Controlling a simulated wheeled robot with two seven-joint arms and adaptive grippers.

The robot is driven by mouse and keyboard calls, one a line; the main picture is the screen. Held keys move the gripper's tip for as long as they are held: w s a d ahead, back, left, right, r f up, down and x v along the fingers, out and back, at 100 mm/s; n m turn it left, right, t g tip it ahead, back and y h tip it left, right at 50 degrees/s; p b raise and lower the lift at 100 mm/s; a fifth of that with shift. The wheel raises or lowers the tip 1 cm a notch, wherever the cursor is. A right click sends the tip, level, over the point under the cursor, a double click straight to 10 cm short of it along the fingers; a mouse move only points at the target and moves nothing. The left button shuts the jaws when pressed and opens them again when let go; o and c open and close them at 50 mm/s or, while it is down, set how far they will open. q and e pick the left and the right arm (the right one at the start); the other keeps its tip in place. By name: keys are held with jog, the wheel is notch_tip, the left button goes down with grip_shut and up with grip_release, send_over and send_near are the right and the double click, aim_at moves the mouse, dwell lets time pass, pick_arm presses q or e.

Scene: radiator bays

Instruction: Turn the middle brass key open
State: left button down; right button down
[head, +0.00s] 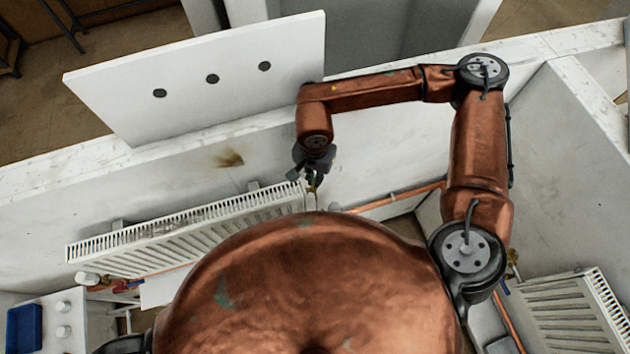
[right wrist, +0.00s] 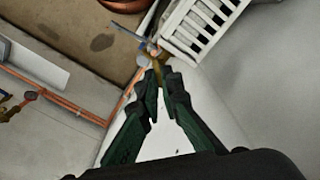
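A brass key (right wrist: 152,49) on a valve shows at the end of a white radiator in the right wrist view, just beyond my right fingertips. My right gripper (right wrist: 161,76) has dark green fingers that come close together at the tips, right by the brass. I cannot tell whether they touch or grip it. In the head view my right gripper (head: 313,182) points down at the right end of the long white radiator (head: 190,232); the key there is too small to make out clearly. My left gripper is not in view.
Copper pipes (head: 395,200) run along the wall beside the radiator. Another radiator (head: 570,312) is at the lower right, with a brass valve (head: 512,262) near it. A white panel (head: 205,75) with three black discs stands behind the wall. A blue tray (head: 24,328) is at lower left.

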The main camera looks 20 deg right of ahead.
jog(key=n+b, duration=0.1)
jog(key=b, duration=0.1)
jog(key=n+b, duration=0.1)
jog(key=b, duration=0.1)
jog(key=shift+f+n, duration=0.25)
jog(key=shift+n, duration=0.05)
jog(key=shift+a+r+n+b, duration=0.1)
jog(key=shift+r+n+b, duration=0.1)
jog(key=shift+n+b, duration=0.55)
jog(key=c, duration=2.2)
grip_release()
jog(key=shift+o, duration=0.2)
